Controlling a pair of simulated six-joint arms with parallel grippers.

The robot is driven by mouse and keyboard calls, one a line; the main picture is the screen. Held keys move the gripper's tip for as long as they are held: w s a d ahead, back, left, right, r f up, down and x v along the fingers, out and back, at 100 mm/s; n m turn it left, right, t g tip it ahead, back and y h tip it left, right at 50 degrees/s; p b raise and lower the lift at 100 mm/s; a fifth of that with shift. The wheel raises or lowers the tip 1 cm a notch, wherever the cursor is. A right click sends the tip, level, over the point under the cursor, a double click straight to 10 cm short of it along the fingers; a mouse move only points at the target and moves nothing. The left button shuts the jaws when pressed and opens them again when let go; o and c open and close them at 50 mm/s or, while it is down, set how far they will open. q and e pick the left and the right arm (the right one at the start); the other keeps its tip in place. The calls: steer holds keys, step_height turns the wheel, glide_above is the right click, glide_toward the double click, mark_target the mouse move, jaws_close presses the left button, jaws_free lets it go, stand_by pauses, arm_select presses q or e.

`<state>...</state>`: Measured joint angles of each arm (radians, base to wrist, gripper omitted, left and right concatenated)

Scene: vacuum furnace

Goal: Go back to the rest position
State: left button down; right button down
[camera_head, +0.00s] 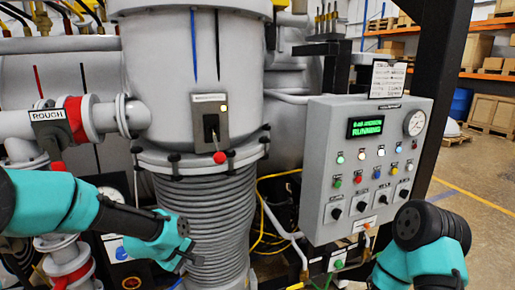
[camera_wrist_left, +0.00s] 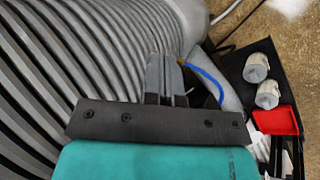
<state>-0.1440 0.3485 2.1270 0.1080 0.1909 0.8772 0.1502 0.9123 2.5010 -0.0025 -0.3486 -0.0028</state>
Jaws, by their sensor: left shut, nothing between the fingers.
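My left arm comes in from the left in the head view, and its gripper (camera_head: 190,260) is low in front of the ribbed grey column (camera_head: 215,215). In the left wrist view the left gripper (camera_wrist_left: 165,75) has its fingers together with nothing between them, close over the ribbed surface (camera_wrist_left: 70,70). I cannot tell whether it touches the ribs. My right arm shows as a black and teal link at the lower right of the head view; its gripper is out of frame.
The grey control panel (camera_head: 365,165) with a green "RUNNING" display (camera_head: 366,127) stands right of the column. A red-tipped lever (camera_head: 219,157) is above the ribs. A pipe labelled ROUGH (camera_head: 48,116) runs at left. In the wrist view, a blue hose (camera_wrist_left: 207,80) and red piece (camera_wrist_left: 275,120) are near.

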arm_select(q)
steer(key=s+a+f+m+g, duration=0.1)
steer(key=s+f+m, duration=0.15)
steer(key=f, duration=0.65)
steer(key=s+a+f+m+g, duration=0.15)
steer(key=s+f, duration=0.25)
steer(key=f, duration=0.5)
steer(key=s+f+m+g, duration=0.2)
steer(key=s+f+m, duration=0.2)
steer(key=s+f, duration=0.9)
steer(key=shift+s+f+m+y, duration=0.3)
steer(key=shift+s+m+y, duration=0.1)
steer(key=shift+s, duration=0.1)
